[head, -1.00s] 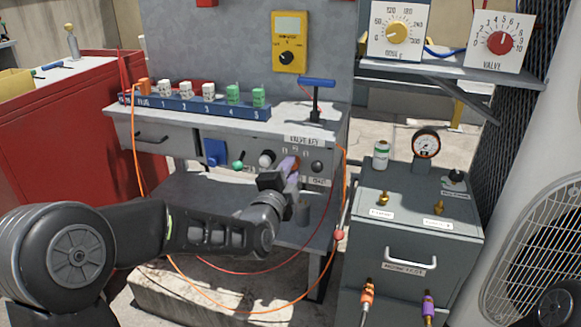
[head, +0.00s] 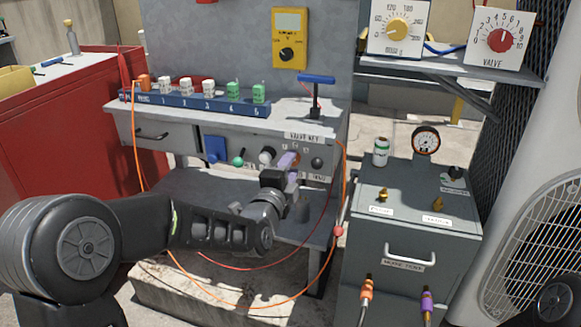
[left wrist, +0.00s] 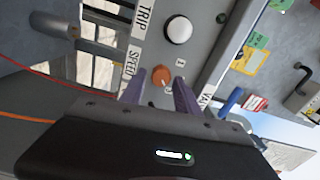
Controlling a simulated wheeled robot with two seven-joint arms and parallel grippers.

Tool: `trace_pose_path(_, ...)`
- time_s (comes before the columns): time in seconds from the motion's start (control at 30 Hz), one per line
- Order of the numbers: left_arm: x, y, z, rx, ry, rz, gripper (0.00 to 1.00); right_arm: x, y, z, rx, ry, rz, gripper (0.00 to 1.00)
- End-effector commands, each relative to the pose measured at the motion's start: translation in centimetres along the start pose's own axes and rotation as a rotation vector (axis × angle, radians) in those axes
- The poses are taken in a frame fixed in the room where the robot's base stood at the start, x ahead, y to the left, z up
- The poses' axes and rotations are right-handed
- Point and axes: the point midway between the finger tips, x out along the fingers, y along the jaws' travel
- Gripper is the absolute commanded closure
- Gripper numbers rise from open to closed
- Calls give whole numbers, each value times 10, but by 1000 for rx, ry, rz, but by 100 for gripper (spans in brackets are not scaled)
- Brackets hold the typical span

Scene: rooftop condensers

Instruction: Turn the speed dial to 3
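The speed dial (left wrist: 161,76) is a small round orange knob beside a SPEED label (left wrist: 131,65) in the left wrist view. My left gripper (left wrist: 159,77) has its two purple fingers apart, one on each side of the dial. Gaps show between the fingers and the knob, and I cannot tell whether either finger touches it. In the head view the left gripper (head: 288,162) is at the bench's front panel and hides most of the dial. The dial's pointer setting is too small to read. My right gripper is not in view.
A white button (left wrist: 178,29) with a TRIP label sits near the dial. A green-knobbed lever (head: 238,161) and a dark knob (head: 317,164) flank it on the panel. An orange cable hangs around the bench. A grey cabinet (head: 410,250) stands to the right.

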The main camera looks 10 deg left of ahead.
Motion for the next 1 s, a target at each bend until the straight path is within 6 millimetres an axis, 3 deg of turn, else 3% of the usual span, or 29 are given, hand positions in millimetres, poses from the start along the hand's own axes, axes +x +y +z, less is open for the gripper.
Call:
trace_pose_path(0.1,0,-1,0,-1,1,-1,52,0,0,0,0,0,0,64)
trace_pose_path(0.47,-5,-2,-1,-1,1,-2,52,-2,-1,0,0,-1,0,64)
trace_pose_path(0.83,-60,-3,-1,-1,1,-1,52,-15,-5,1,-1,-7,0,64)
trace_pose_path(1.0,-76,-1,0,-1,1,-1,52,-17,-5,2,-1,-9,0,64)
